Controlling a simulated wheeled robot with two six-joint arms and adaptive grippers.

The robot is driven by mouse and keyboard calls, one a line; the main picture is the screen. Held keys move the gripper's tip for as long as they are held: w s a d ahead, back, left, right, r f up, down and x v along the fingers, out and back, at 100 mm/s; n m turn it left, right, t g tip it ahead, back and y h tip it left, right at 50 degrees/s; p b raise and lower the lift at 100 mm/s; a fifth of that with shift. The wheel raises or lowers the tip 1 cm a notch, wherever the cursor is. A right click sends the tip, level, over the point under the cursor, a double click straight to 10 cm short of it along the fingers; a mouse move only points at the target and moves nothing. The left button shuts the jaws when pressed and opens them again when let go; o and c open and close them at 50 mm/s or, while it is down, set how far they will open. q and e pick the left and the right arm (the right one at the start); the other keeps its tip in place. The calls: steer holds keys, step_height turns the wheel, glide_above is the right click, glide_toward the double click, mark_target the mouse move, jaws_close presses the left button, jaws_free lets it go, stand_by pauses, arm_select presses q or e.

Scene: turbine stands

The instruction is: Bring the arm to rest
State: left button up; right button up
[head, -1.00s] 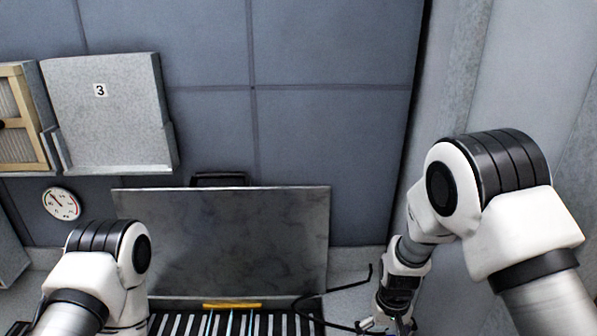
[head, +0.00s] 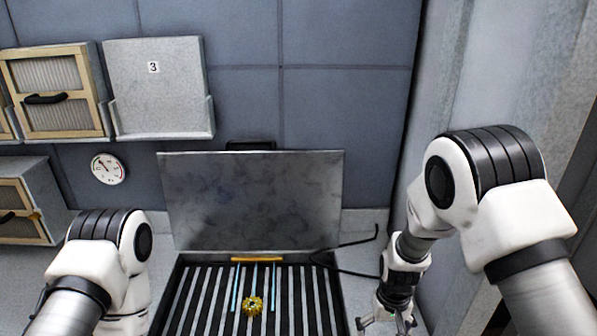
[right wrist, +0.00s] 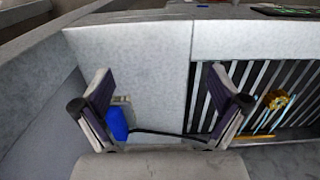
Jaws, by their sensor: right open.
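My right arm comes in from the right in the head view. My right gripper (head: 388,324) is low in the picture, just right of the slatted box, with its fingers spread. In the right wrist view the right gripper (right wrist: 160,90) is open and nothing shows gripped in it. Beyond its fingers is a pale grey surface (right wrist: 155,50), with a blue object (right wrist: 117,123) and a black cable near the left finger. My left arm (head: 95,270) is bent at the lower left of the head view, and its gripper is out of the picture.
A dark slatted box (head: 335,300) with a raised grey lid (head: 255,200) stands in front. A yellow toothed part (head: 252,305) lies on the slats. A numbered holder (head: 155,85), wood-framed units (head: 55,90) and a gauge (head: 108,169) are at left. A grey wall rises at right.

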steer(key=shift+g, duration=0.5)
steer(key=f, duration=0.3)
steer(key=s+d+f+b, duration=0.1)
steer(key=f, duration=0.1)
arm_select(q)
step_height(320, 180, down, 7)
steer(key=w+b, duration=0.1)
steer(key=b, duration=0.4)
steer(key=shift+w+d+f, duration=0.15)
steer(key=shift+w, duration=0.1)
arm_select(e)
steer(key=s+d+f, duration=0.2)
steer(key=s+f, duration=0.2)
steer(key=s, duration=0.3)
steer(key=s+d+f, duration=0.1)
steer(key=s+f, duration=0.4)
steer(key=s, duration=0.3)
steer(key=s+d+f+t, duration=0.1)
steer(key=s+d+f, duration=0.1)
steer(key=s+f, duration=0.3)
steer(key=s, duration=0.3)
steer(key=shift+s+d+f+m, duration=0.2)
steer(key=shift+d+m, duration=0.1)
steer(key=shift+m, duration=0.1)
